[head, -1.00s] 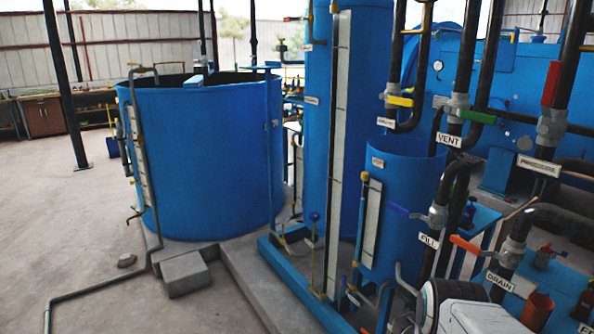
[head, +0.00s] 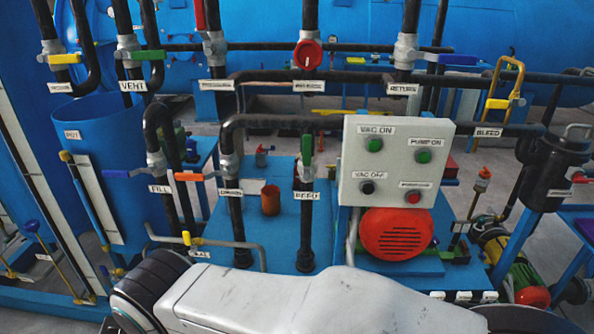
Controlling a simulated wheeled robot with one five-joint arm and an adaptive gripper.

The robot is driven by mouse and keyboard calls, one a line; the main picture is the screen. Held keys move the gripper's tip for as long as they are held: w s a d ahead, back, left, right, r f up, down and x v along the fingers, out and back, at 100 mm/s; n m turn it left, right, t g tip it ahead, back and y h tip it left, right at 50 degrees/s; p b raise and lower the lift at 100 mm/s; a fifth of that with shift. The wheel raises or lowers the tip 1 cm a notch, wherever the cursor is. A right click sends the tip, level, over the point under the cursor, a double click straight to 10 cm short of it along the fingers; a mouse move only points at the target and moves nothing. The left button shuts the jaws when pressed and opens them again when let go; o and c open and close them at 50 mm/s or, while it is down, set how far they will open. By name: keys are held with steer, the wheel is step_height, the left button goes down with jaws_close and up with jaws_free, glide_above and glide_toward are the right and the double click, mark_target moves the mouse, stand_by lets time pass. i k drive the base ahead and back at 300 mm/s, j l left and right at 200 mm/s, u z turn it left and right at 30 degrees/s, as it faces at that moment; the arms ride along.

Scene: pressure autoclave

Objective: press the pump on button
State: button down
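A grey control box (head: 356,187) stands right of centre in the head view. Its upper right green button (head: 424,156) sits under a label (head: 427,142) that reads PUMP ON. A second green button (head: 375,145) on the upper left is under VAC ON. Below are a dark button (head: 367,188) under a VAC OFF label and a red button (head: 413,197) under a label too blurred to read. A white and black part of my own arm lies across the bottom of the view, below the box. My gripper's fingertips do not show.
Black vertical and horizontal pipes with coloured valve handles stand left of and behind the box. A red round motor cover (head: 397,234) is just below it. A yellow and red pump (head: 512,265) sits at the lower right. A blue tank (head: 105,170) is at left.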

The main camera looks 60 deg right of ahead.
mark_target(424, 157)
steer(key=z, duration=2.8)
